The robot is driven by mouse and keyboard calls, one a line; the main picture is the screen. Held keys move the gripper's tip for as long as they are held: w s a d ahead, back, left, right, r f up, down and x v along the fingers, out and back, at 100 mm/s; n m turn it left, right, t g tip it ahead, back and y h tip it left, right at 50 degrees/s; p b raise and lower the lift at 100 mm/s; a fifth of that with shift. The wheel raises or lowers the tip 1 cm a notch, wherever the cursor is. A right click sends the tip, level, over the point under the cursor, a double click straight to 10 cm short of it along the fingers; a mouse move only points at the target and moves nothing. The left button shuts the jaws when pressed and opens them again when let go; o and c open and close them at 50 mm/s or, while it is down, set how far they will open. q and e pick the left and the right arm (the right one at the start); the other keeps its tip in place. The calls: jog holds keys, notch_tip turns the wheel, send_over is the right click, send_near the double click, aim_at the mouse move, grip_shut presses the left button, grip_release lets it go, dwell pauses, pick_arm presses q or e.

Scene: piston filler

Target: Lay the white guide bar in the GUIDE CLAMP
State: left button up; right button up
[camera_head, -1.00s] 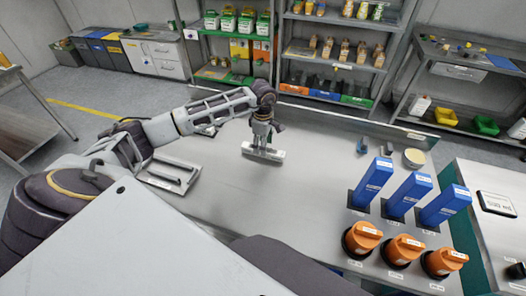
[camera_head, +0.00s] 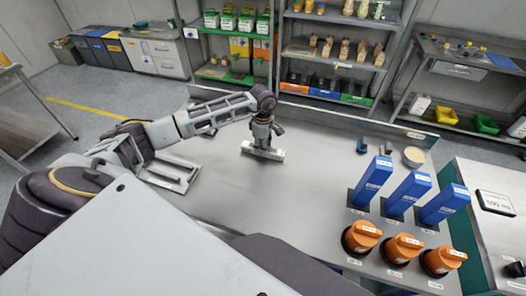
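I also cannot tell whether the pale piece is the white guide bar, the clamp, or one in the other. No readable label marks the guide clamp. My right gripper is not in view.
Several blue upright boxes (camera_head: 408,192) and orange round-based pieces (camera_head: 403,247) stand at the right. A round pale tub (camera_head: 413,157) and small blue-grey parts (camera_head: 362,146) are at the back right. The table's middle is clear.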

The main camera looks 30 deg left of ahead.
pick_arm(q)
grip_shut()
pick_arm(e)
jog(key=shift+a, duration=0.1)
pick_arm(q)
jog(key=shift+r, duration=0.8)
notch_tip(320, 180, up, 8)
jog(key=b, duration=0.1)
jog(key=shift+r, duration=0.2)
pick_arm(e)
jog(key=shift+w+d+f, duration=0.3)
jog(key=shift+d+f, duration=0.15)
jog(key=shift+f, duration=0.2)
